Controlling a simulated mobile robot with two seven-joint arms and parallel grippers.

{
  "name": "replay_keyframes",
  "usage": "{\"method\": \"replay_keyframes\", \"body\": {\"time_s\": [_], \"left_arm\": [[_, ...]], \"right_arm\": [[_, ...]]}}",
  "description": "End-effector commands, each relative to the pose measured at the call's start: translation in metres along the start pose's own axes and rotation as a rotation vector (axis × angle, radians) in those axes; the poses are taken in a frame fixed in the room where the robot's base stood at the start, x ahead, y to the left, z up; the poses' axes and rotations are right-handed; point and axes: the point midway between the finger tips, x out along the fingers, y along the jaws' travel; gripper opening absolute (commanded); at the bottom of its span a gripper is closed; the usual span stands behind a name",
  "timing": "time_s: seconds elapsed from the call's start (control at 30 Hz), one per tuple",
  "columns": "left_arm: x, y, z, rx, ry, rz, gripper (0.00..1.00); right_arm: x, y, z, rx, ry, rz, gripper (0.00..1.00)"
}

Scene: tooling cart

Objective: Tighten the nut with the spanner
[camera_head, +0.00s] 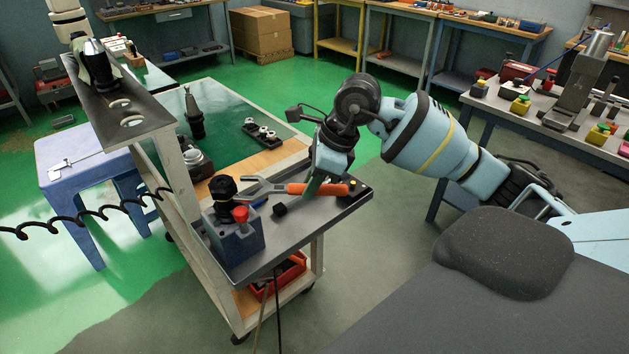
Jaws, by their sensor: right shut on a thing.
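The spanner (297,188) has an orange handle and a grey open-jawed head. It lies roughly level above the cart's dark tray, its head pointing left. My right gripper (319,186) comes down from above and is shut on the spanner's handle. A blue-grey block (235,240) stands at the tray's near left corner, with a black round tool holder (223,188) on top and a red knob. The spanner's head is close to the holder's right side; I cannot tell whether they touch. The nut cannot be made out separately. My left gripper is not in view.
The cart's tray (335,212) also carries a small black cube (280,209). A raised shelf (150,125) with tool holders is at the left. A blue stool (75,180) stands beyond it. A workbench (500,108) with several tools is at the right.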

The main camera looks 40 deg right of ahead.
Motion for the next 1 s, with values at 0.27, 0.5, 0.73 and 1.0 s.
{"method": "replay_keyframes", "body": {"time_s": [0.27, 0.5, 0.73, 1.0], "left_arm": [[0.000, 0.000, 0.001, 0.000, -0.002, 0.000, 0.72], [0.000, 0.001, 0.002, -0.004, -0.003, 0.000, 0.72], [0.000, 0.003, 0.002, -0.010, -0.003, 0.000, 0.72], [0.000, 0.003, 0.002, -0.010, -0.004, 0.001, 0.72]], "right_arm": [[0.003, 0.000, 0.010, -0.001, -0.004, -0.002, 0.00], [0.006, 0.000, 0.018, 0.000, -0.004, -0.001, 0.00], [0.009, 0.000, 0.025, -0.002, -0.003, -0.002, 0.00], [0.012, 0.000, 0.033, -0.001, -0.003, -0.002, 0.00]]}}
